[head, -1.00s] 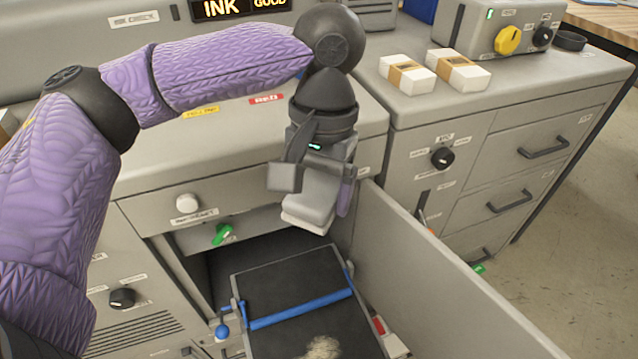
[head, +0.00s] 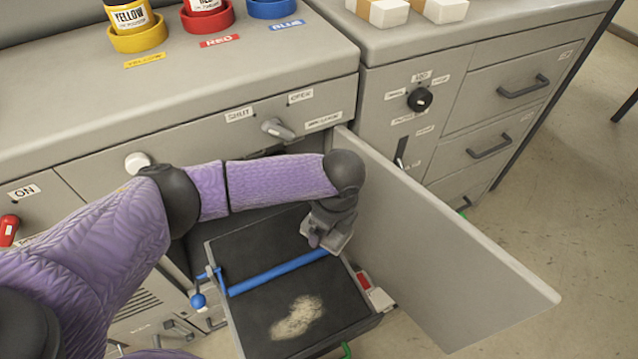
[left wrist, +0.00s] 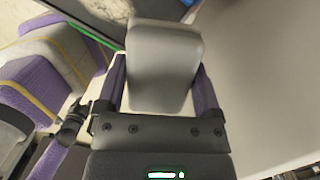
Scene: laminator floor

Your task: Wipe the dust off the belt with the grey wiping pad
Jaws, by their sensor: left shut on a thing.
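The black belt (head: 258,312) lies in a pulled-out tray inside the open compartment, with a blue bar (head: 278,272) across it. A pale patch of dust (head: 298,317) sits on the belt on the near side of the bar. My left gripper (head: 326,240) is at the right end of the blue bar, above the belt's right edge. In the left wrist view its fingers are shut on the grey wiping pad (left wrist: 163,65). In the head view the pad is mostly hidden by the gripper. I cannot tell whether it touches anything. My right gripper is not in view.
An open grey door (head: 440,245) stands close to the right of my left gripper. A blue-knobbed lever (head: 198,299) is at the belt's left. A red part (head: 363,281) sits at the tray's right side. Ink pots (head: 207,17) stand on the cabinet top.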

